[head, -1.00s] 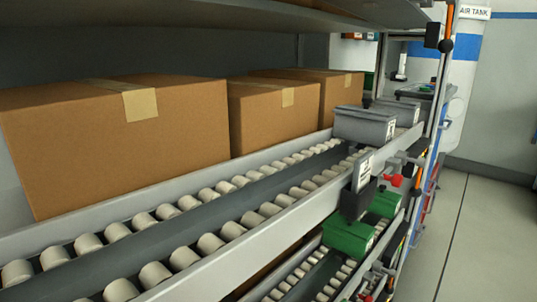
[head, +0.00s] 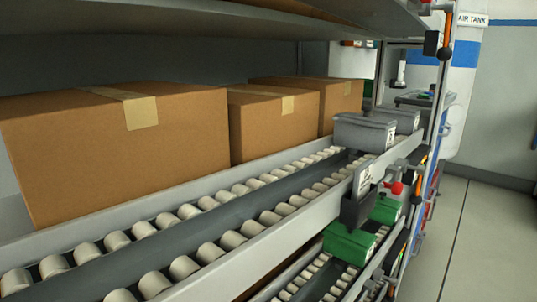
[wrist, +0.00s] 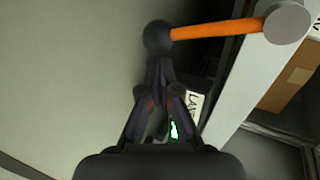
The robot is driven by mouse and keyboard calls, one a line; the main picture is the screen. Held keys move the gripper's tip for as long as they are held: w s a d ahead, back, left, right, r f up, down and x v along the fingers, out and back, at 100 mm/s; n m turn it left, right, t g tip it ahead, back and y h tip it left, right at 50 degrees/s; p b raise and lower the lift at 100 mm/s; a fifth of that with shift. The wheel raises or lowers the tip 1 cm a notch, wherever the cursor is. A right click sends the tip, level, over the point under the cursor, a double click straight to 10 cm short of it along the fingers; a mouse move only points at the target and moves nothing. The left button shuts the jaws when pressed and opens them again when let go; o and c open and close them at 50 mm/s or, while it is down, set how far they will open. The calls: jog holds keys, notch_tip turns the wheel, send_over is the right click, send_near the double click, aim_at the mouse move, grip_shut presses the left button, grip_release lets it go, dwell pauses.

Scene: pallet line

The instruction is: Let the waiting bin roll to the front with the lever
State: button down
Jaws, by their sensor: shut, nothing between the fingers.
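An orange lever (wrist: 215,31) with a black ball at one end and a grey hub at the other crosses the top of the wrist view. My gripper (wrist: 160,66) is shut and empty, its fingertips just below the black ball; whether they touch it I cannot tell. In the head view an orange lever (head: 448,30) with a black ball hangs at the rack's upper right post. A grey bin (head: 364,133) sits at the far end of the upper roller lane, with another grey bin (head: 402,118) beyond it. My gripper is not visible in the head view.
Large cardboard boxes (head: 120,150) stand behind the roller lane (head: 215,222). Green bins (head: 349,243) sit on the lane below. A red knob (head: 397,188) and a label card (head: 364,176) are at the rack's front. The aisle floor (head: 485,235) at right is clear.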

jog(key=shift+a, duration=0.1)
jog(key=shift+s+a+r+p, duration=0.1)
jog(key=shift+s+a+p, duration=0.85)
jog(key=shift+s, duration=0.2)
jog(key=shift+s+a+p, duration=0.9)
jog(key=shift+s+a, duration=0.05)
jog(key=shift+s, duration=0.25)
jog(key=w+p+v, duration=0.1)
jog(key=p+v, duration=0.2)
jog(key=v, duration=0.4)
jog(key=shift+s+d+r, duration=0.15)
jog(key=shift+s+d, duration=0.15)
jog(key=shift+d, duration=0.4)
